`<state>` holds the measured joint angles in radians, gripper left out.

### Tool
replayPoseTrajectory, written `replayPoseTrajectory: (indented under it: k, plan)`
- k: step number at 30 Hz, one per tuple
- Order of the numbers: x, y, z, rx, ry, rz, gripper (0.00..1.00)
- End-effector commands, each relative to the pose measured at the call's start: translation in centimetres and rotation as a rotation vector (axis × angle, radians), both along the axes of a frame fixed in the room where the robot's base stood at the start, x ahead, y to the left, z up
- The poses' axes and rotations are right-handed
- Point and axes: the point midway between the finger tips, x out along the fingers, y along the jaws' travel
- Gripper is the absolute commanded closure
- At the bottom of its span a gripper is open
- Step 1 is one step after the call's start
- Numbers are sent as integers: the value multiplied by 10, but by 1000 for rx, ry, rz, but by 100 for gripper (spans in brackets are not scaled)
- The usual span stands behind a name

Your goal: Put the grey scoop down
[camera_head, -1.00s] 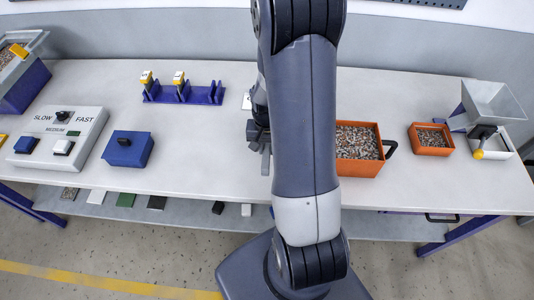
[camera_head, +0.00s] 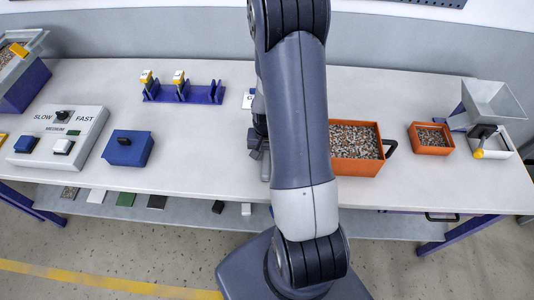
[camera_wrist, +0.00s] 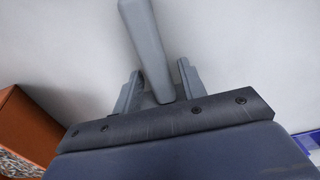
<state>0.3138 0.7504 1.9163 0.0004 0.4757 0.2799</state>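The grey scoop shows in the wrist view as a long pale grey bar (camera_wrist: 147,45), tilted slightly, running from the top edge down between the fingers of my gripper (camera_wrist: 162,78). The fingers stand apart with narrow gaps beside the bar, so my gripper looks open around it. Whether the bar touches the white table (camera_wrist: 60,50) is hard to tell. In the head view my gripper (camera_head: 259,138) is low over the table, mostly behind my arm. A small grey piece (camera_head: 265,166) shows below it, probably part of the scoop; the rest is hidden.
An orange bin of mixed granules (camera_head: 355,166) stands just right of my arm; a smaller orange bin (camera_head: 432,148) and grey hopper (camera_head: 492,103) stand farther right. Left are a blue rack (camera_head: 185,97), blue box (camera_head: 127,150) and speed panel (camera_head: 88,125).

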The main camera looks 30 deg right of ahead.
Motion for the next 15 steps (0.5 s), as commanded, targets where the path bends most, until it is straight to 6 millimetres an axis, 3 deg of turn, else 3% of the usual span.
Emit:
replayPoseTrajectory:
  k: [9, 15]
  plan:
    - [0, 0, 1, 0, 0, 0, 57]
    - [1, 0, 15, -1, -4, 0, 57]
